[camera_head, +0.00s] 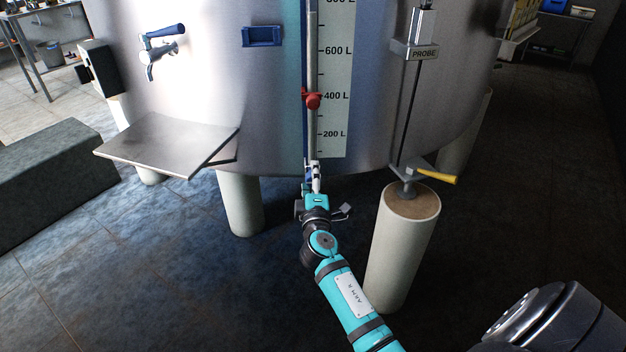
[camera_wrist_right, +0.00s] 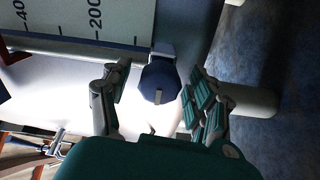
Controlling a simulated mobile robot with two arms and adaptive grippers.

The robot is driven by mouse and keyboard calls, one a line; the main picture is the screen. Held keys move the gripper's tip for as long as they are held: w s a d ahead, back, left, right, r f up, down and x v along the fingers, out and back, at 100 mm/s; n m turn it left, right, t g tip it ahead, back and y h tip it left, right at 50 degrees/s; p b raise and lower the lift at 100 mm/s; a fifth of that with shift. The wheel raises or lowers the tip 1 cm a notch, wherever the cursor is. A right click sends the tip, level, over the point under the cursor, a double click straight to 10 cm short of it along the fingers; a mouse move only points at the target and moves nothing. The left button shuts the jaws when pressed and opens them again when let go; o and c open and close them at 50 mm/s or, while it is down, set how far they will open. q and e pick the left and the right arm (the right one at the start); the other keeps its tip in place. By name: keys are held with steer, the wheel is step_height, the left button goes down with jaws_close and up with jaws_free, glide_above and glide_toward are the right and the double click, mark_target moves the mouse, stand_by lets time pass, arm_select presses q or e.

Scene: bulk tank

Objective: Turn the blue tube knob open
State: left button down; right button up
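The blue tube knob (camera_wrist_right: 158,84) shows in the right wrist view at the lower end of the level tube, with a small pale bar on its face. My right gripper (camera_wrist_right: 155,88) is open, one finger on each side of the knob. A gap shows on the left side; on the right the finger is very close, and I cannot tell whether it touches. In the head view my right gripper (camera_head: 314,178) is at the bottom of the tube (camera_head: 312,60) and mostly hides the knob. My left gripper is not in view.
The steel tank (camera_head: 220,80) carries a litre scale (camera_head: 335,120) and a red marker (camera_head: 312,99) on the tube. A tank leg (camera_head: 241,205) and metal shelf (camera_head: 165,143) are left.

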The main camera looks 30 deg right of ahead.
steer(key=shift+s+a+f, duration=0.15)
steer(key=shift+s+a, duration=0.1)
steer(key=shift+s, duration=0.2)
steer(key=v, duration=1.1)
